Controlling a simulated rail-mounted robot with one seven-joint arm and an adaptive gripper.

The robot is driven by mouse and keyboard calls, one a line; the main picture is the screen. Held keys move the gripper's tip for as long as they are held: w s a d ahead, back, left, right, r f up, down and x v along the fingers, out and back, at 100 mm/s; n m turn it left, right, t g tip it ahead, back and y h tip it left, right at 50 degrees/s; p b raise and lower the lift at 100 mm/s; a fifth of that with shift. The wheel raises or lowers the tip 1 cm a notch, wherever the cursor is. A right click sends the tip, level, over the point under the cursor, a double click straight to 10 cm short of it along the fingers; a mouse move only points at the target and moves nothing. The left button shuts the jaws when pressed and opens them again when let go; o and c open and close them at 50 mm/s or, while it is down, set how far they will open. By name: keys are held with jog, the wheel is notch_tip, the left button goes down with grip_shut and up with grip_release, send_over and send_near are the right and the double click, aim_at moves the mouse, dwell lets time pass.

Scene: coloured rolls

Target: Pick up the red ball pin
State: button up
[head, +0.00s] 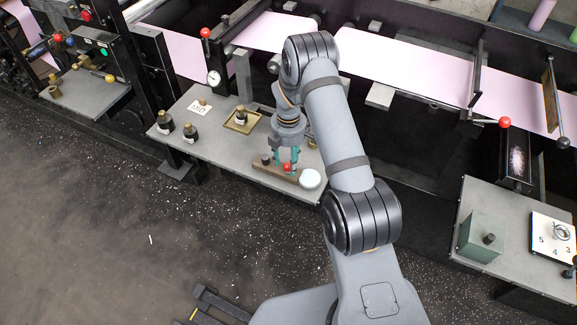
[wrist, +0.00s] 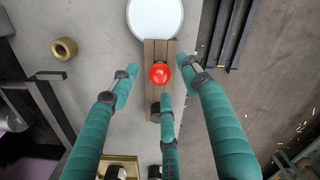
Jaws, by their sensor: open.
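The red ball pin (wrist: 161,73) stands in a brown wooden block (wrist: 150,52); only its round red head shows clearly. In the head view, the red ball (head: 287,167) sits on the block (head: 264,169) near the front edge of the middle table. My gripper (wrist: 160,76) has green fingers spread open and empty. In the wrist view its fingertips lie left and right of the red ball, with another finger below it. In the head view my gripper (head: 284,161) is low over the block; whether any finger touches the ball or block I cannot tell.
A white round object (wrist: 155,17) stands at one end of the block, and a dark knob (wrist: 155,111) near the other. A brass ring (wrist: 64,48) lies to the left. A small tray (head: 241,121) and black-and-brass pieces (head: 190,132) stand on the table (head: 215,160).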

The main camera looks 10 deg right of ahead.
jog(key=shift+f, duration=1.1)
jog(key=c, duration=0.4)
jog(key=c, duration=0.7)
grip_shut()
